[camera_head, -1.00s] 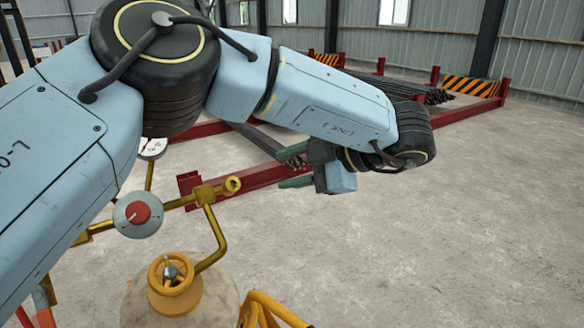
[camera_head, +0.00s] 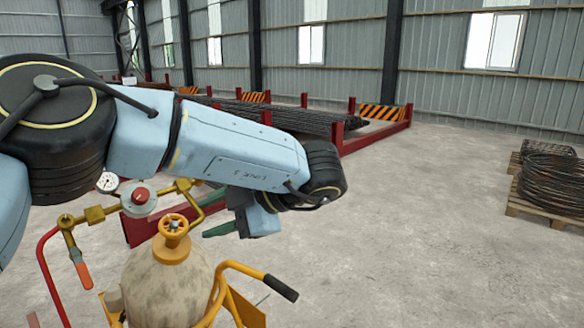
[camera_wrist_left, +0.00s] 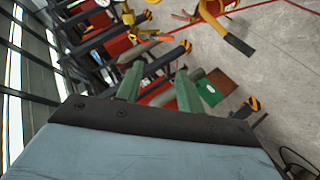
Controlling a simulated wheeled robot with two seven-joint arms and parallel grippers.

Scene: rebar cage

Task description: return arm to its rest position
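My left arm comes in from the left in the head view, blue with black joints, bent and reaching across toward the middle. My left gripper (camera_head: 209,215) hangs at its wrist with two green fingers pointing left. The fingers stand apart, above and behind the gas cylinder (camera_head: 165,290). In the left wrist view the left gripper (camera_wrist_left: 160,82) also shows its fingers spread, with no held object that I can make out. My right gripper is in neither view.
The cylinder with its yellow valve (camera_head: 172,225) and cart handle (camera_head: 282,288) stands close in front. A red rack (camera_head: 375,138) of dark bars lies behind the arm. Coiled wire (camera_head: 552,180) sits on a pallet at the right. The concrete floor between is clear.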

